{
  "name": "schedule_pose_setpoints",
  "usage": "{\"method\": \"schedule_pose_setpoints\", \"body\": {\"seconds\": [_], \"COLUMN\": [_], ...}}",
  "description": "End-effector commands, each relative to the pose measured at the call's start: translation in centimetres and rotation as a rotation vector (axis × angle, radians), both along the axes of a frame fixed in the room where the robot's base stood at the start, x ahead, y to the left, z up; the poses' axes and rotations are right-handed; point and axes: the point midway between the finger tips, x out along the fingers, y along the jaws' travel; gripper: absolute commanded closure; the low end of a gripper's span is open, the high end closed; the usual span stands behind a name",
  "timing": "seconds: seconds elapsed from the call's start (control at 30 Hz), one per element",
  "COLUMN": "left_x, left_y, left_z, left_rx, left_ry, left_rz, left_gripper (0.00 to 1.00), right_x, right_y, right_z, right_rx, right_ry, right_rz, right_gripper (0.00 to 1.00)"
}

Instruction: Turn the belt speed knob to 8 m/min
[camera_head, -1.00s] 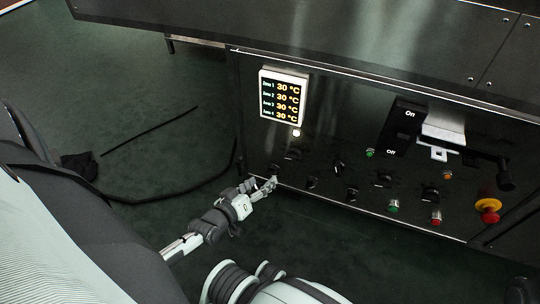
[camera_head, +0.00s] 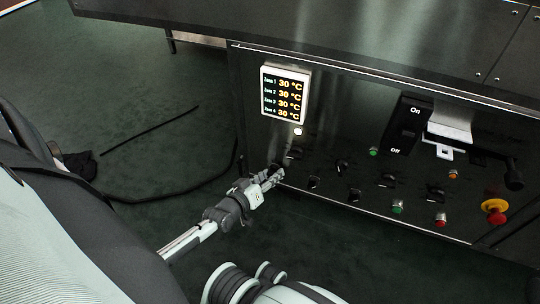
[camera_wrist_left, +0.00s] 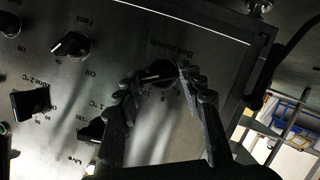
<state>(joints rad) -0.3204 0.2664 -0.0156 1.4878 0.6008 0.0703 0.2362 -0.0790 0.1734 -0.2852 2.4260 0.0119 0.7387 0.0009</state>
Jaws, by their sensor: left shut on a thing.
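The belt speed knob (camera_wrist_left: 160,74) is a dark round knob under the upside-down label "Belt m/min" in the left wrist view. A pale pointer mark on it points to the picture's left. The scale numbers are mostly hidden or too small to read. My left gripper (camera_head: 275,177) is at the lower left corner of the control panel (camera_head: 330,130) in the head view, where it covers the knob. In the left wrist view its two fingers stand on either side of the knob, shut on it. My right gripper is not in view.
Other black knobs, such as the fans knob (camera_wrist_left: 72,44), sit close by. A temperature display (camera_head: 284,93) reads 30 °C in every zone. An On/Off switch (camera_head: 407,126), small coloured buttons and a red emergency stop (camera_head: 495,216) are further right. The floor left of the machine is mostly clear.

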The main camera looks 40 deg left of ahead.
Motion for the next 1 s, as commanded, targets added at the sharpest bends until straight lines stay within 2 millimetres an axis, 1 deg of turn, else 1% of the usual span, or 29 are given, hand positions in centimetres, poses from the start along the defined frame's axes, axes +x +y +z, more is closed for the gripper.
{"method": "schedule_pose_setpoints", "body": {"seconds": [0.03,0.07,0.27,0.47,0.67,1.0], "left_x": [-0.01,-0.01,-0.02,-0.01,0.0,-0.04], "left_y": [0.0,0.0,0.05,0.2,0.34,0.55], "left_z": [0.0,0.0,-0.01,-0.04,-0.11,-0.32], "left_rx": [0.0,0.0,-0.011,-0.077,-0.213,-0.524], "left_ry": [0.0,0.0,-0.003,-0.02,-0.053,-0.127], "left_rz": [0.0,0.0,-0.001,-0.003,-0.004,-0.003], "left_gripper": [0.88,0.9,0.9,0.9,0.9,0.9], "right_x": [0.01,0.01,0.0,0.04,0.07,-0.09], "right_y": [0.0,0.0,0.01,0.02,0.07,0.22], "right_z": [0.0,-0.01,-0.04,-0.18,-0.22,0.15], "right_rx": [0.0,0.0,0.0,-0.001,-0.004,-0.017], "right_ry": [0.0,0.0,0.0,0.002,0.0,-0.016], "right_rz": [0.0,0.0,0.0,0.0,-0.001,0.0], "right_gripper": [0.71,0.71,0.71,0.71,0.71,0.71]}}
